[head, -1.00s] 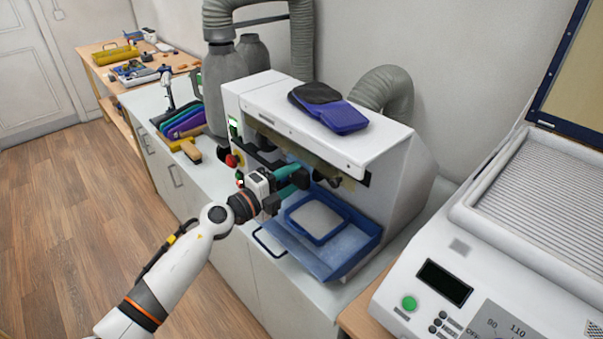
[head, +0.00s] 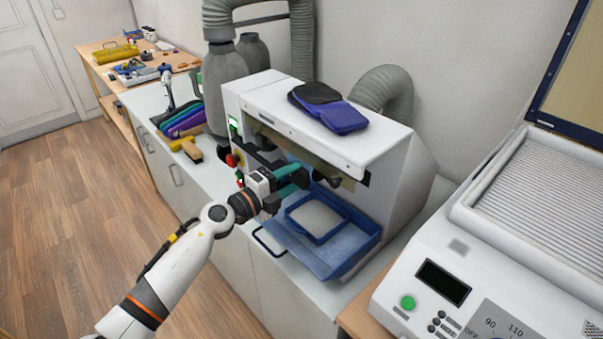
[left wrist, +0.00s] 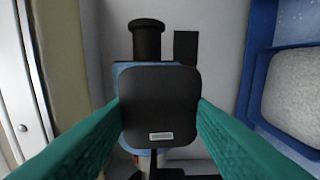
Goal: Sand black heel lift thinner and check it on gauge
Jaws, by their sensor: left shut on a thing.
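My left gripper (head: 299,178) reaches into the open front of the white sanding machine (head: 408,175). In the left wrist view its two teal fingers are shut on the sides of the black heel lift (left wrist: 160,105), a flat rounded square with a small pale label. Behind the lift are a black cylinder (left wrist: 147,40) and a blue part (left wrist: 120,72), mostly hidden. I cannot tell whether the lift touches them. In the head view the lift is largely hidden by the gripper. No gauge can be made out clearly. My right gripper is out of view.
A blue tray (head: 345,262) with a pale insert lies below the gripper. A dark blue and black insole (head: 330,110) rests on the machine. Several coloured pieces and a brush (head: 188,148) lie on the counter at left. A white press (head: 480,255) stands at right.

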